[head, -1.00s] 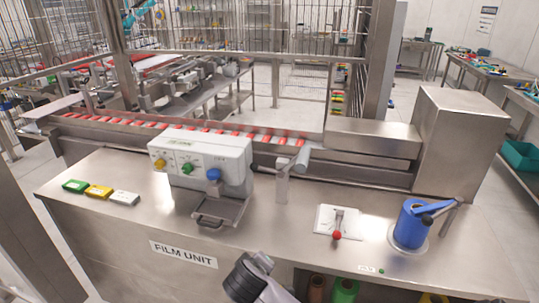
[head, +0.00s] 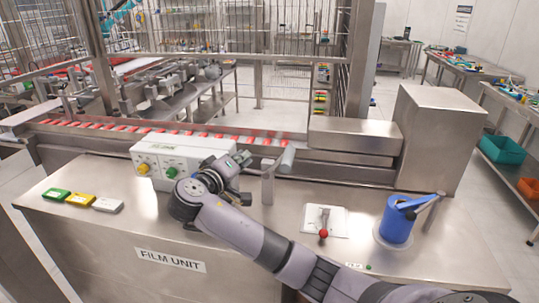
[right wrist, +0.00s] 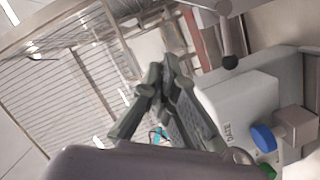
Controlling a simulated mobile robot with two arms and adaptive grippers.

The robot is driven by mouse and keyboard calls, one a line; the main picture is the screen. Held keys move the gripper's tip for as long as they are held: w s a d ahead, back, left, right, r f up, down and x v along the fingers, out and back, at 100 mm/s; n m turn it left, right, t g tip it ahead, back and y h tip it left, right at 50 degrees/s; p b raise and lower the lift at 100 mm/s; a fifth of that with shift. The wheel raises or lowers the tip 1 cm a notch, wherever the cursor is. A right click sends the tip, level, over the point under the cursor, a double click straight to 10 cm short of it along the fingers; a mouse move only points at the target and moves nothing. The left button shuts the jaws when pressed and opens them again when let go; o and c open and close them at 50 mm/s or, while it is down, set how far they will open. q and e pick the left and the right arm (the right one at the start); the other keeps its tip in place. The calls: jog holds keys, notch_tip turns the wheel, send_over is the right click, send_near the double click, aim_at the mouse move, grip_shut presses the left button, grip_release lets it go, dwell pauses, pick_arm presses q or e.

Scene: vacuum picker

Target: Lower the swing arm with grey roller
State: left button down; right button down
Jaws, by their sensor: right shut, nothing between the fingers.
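The grey roller (head: 287,158) of the swing arm sits at the top of a metal post (head: 267,188), beside the conveyor's front edge, and slants upward. In the right wrist view what looks like the same roller (right wrist: 227,38) ends in a dark round tip at top right. My right gripper (head: 244,157) is shut and empty, just left of the post and apart from the roller. Its fingertips (right wrist: 168,64) are together in the right wrist view. My left gripper is not in view.
A white control box (head: 165,155) with knobs stands behind my right gripper, partly hidden by it. To the right are a red-knobbed lever (head: 323,232) on a white plate and a blue roll (head: 396,222). The conveyor (head: 110,125) runs behind.

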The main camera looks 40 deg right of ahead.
jog(key=w+d+f+p, duration=0.1)
jog(key=d+f+p, duration=0.1)
jog(key=d, duration=0.3)
jog(key=w+d+f+p, duration=0.1)
jog(key=d+f+p, duration=0.1)
jog(key=d, duration=0.3)
jog(key=shift+w+d+p, duration=0.2)
jog(key=shift+d+p, duration=0.15)
jog(key=shift+p, duration=0.4)
jog(key=shift+s+d, duration=0.1)
jog(key=shift+s+d+m+b, duration=0.15)
jog(key=shift+m+b, duration=0.15)
jog(key=shift+b, duration=0.15)
